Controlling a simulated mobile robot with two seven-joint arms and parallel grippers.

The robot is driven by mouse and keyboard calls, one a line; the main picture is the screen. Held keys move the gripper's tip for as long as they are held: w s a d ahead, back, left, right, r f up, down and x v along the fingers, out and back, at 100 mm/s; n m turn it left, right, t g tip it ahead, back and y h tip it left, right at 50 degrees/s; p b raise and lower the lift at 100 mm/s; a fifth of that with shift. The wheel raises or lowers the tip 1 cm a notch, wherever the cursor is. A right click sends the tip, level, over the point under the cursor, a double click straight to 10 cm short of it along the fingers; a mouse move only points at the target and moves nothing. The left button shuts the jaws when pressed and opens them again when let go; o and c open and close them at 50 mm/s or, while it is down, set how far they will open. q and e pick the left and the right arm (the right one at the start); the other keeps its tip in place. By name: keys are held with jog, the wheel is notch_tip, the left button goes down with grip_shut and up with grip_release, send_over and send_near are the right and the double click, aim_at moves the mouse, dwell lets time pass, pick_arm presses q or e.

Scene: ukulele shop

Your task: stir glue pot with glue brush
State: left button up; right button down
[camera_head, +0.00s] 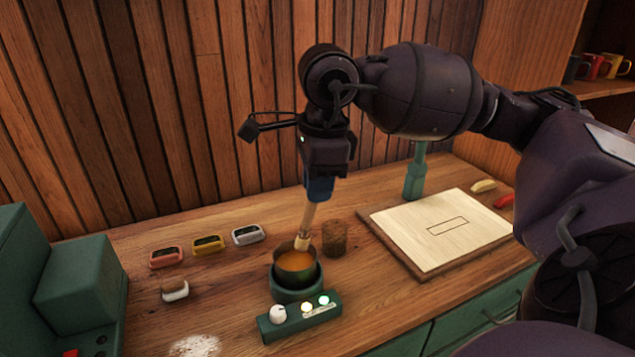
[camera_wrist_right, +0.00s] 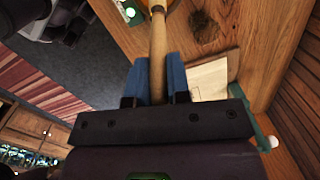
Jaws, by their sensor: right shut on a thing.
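The glue pot (camera_head: 296,266) is a dark round pot with amber glue, seated in a green warmer on the wooden bench. My right gripper (camera_head: 319,189) is above it, shut on the wooden handle of the glue brush (camera_head: 306,222). The brush points down and is slightly tilted. Its lower end is at the pot's mouth, over or in the glue; I cannot tell how deep. In the right wrist view the blue fingers (camera_wrist_right: 158,78) clasp the brush handle (camera_wrist_right: 158,40). My left gripper does not show.
A green control box (camera_head: 300,316) with a knob and lights stands in front of the pot. A board with a pale panel (camera_head: 440,230) lies further right. Three small gauges (camera_head: 208,244) sit at the left.

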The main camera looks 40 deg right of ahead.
jog(key=shift+r+p, duration=1.05)
jog(key=shift+r, duration=1.5)
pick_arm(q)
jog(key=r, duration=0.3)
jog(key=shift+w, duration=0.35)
pick_arm(e)
jog(key=shift+f, duration=0.1)
